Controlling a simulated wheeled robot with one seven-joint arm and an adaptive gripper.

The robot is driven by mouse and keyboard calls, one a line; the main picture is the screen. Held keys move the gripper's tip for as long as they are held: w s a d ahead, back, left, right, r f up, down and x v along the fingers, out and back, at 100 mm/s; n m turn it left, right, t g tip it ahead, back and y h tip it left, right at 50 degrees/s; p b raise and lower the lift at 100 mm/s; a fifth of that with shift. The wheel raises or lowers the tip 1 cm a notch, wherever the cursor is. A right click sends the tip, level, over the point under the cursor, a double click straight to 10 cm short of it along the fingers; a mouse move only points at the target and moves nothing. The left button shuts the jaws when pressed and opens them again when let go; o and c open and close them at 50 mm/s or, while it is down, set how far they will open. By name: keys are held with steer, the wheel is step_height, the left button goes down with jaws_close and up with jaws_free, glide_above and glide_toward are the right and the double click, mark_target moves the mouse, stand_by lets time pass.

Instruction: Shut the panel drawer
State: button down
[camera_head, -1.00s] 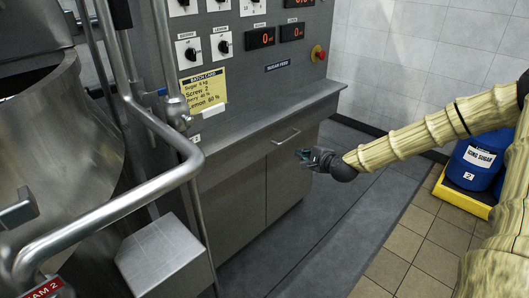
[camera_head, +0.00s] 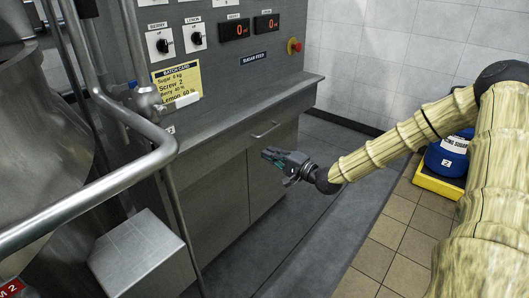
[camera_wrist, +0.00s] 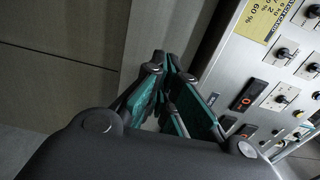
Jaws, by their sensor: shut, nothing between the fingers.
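The panel drawer (camera_head: 262,137) is a grey metal front with a bar handle (camera_head: 265,130), under the counter of the control panel. It looks close to flush with the cabinet, but I cannot tell exactly how far it stands out. My gripper (camera_head: 270,157) is shut and empty, just below the handle in the picture and in front of the cabinet. Contact with the drawer cannot be made out. In the wrist view my gripper's dark and teal fingers (camera_wrist: 168,75) point toward a grey cabinet face, with the panel at the right.
The counter ledge (camera_head: 235,112) overhangs the cabinet doors (camera_head: 220,195). A steel mixer (camera_head: 50,140) and pipes stand at the left, with a metal box (camera_head: 138,252) beside them. A blue drum (camera_head: 448,157) stands in a yellow tray at the right. The floor before the cabinet is clear.

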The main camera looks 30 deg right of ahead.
mark_target(239, 138)
steer(key=x, duration=1.2)
steer(key=shift+w, duration=0.4)
